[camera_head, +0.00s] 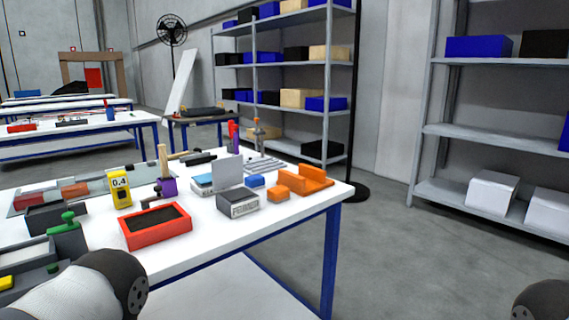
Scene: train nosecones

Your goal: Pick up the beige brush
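I cannot pick out a beige brush with certainty. An upright beige handle (163,161) stands on the near white table behind a red tray, close to a small purple block (168,187); its lower end is partly hidden. A thin tan and grey upright item (257,135) stands at the table's far edge and is too small to identify. My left arm comes in at the bottom left, and a dark part of my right arm shows at the bottom right corner. Neither gripper is in view.
The near white table (222,243) carries a red tray (156,226), a yellow device (120,189), a grey box (238,202), orange blocks (301,182) and a green-handled tool (68,222). Shelving (284,65) stands behind. The floor right of the table is clear.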

